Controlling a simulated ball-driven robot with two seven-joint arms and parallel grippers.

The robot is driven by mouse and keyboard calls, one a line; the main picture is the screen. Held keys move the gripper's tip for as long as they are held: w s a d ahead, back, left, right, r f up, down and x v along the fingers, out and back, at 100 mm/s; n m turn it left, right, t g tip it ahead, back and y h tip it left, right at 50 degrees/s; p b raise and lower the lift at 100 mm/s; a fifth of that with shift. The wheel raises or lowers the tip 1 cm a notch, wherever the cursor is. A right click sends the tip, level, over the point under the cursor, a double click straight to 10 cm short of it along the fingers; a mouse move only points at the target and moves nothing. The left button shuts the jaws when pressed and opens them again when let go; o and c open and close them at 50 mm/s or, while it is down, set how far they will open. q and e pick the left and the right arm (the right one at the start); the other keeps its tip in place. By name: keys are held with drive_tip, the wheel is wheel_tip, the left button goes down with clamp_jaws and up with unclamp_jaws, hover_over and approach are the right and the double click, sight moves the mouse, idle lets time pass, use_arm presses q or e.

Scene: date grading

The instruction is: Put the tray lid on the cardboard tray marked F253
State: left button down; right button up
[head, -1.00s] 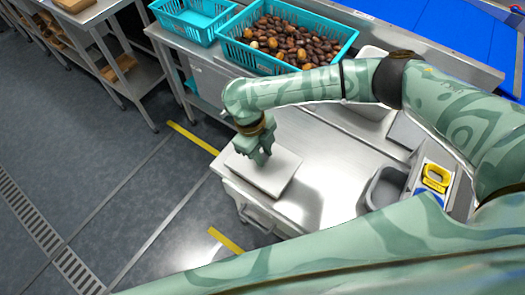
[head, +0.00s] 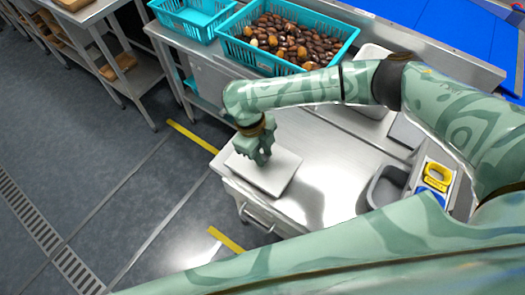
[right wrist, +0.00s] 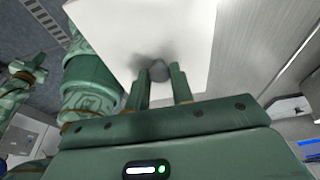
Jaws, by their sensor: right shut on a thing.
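The tray lid (head: 284,178) is a pale, flat, square plate at the front left corner of the steel worktop. My right gripper (head: 260,158) is above it, pointing down. In the right wrist view its two fingers (right wrist: 162,80) are shut on the small grey knob (right wrist: 159,71) in the middle of the lid (right wrist: 185,30). I cannot tell whether the lid rests on something or hangs just above the worktop. No F253 mark is readable, and anything under the lid is hidden. My left gripper (right wrist: 28,72) shows small at the left of the wrist view; its jaws are unclear.
The steel worktop (head: 330,165) is bare right of the lid. A grey bin (head: 384,187) and a yellow-handled item (head: 437,176) stand at its right. A teal crate of dates (head: 229,52) and another teal crate (head: 178,22) stand behind. Brown cardboard (head: 118,67) lies on a left shelf.

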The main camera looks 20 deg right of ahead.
drive_tip(key=shift+f, duration=0.1)
drive_tip(key=o, duration=1.4)
drive_tip(key=shift+o, duration=0.2)
wheel_tip(320, 180, up, 7)
drive_tip(key=p, duration=0.6)
drive_tip(key=shift+p, duration=0.35)
